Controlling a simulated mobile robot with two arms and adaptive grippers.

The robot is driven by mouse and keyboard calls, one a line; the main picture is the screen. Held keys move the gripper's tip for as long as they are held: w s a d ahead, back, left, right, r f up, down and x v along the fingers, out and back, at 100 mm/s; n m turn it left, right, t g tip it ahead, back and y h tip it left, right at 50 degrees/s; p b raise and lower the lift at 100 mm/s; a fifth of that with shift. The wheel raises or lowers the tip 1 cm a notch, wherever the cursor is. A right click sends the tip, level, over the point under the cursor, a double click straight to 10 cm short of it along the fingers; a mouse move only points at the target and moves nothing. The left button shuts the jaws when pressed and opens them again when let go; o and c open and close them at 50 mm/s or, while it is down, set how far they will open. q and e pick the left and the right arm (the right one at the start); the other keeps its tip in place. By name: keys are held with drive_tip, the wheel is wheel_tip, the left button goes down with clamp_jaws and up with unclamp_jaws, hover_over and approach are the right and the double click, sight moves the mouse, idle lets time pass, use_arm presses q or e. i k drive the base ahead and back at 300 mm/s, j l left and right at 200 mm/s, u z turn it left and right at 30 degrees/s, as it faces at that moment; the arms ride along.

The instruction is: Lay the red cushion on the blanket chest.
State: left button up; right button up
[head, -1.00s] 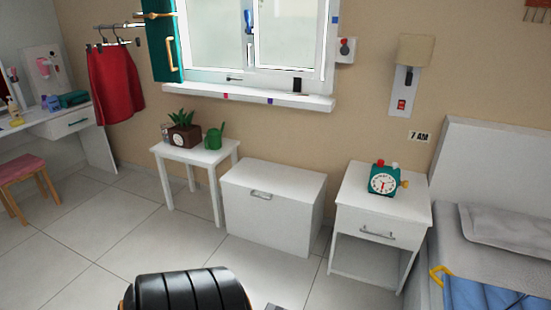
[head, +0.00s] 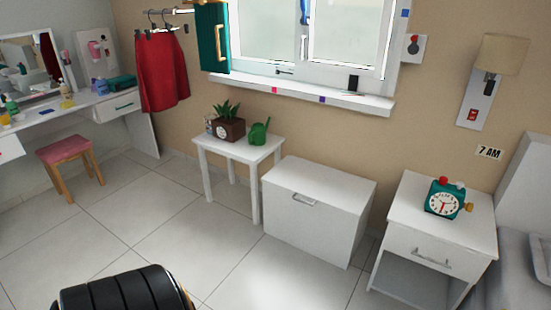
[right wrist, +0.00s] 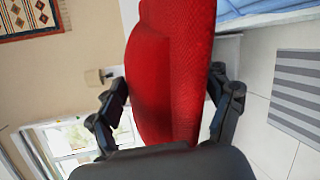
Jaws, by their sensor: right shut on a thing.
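The white blanket chest (head: 315,213) stands against the wall below the window in the head view, with a bare lid and a handle on its front. The red cushion (right wrist: 172,75) fills the middle of the right wrist view. My right gripper (right wrist: 172,105) is shut on it, with a dark finger on each side. Neither the cushion nor my right gripper shows in the head view. My left gripper is in neither current view.
Left of the chest is a small white table (head: 262,152) with a plant (head: 228,123) and a green watering can (head: 259,133). Right of it is a nightstand (head: 410,220) with a clock (head: 444,199). A pink stool (head: 64,152) stands at left. The tiled floor before the chest is clear.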

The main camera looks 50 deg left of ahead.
sight(316, 184)
drive_tip(key=i+j+u, duration=0.15)
drive_tip(key=i+j, duration=0.2)
drive_tip(key=j, duration=0.35)
drive_tip(key=i+j+u, duration=0.15)
drive_tip(key=i+j, duration=0.25)
drive_tip(key=j, duration=0.25)
drive_tip(key=i+j+u, duration=0.1)
drive_tip(key=i+j, duration=0.3)
drive_tip(key=j, duration=0.25)
drive_tip(key=i+j+u, duration=0.15)
drive_tip(key=i+j, duration=0.3)
drive_tip(key=j, duration=0.1)
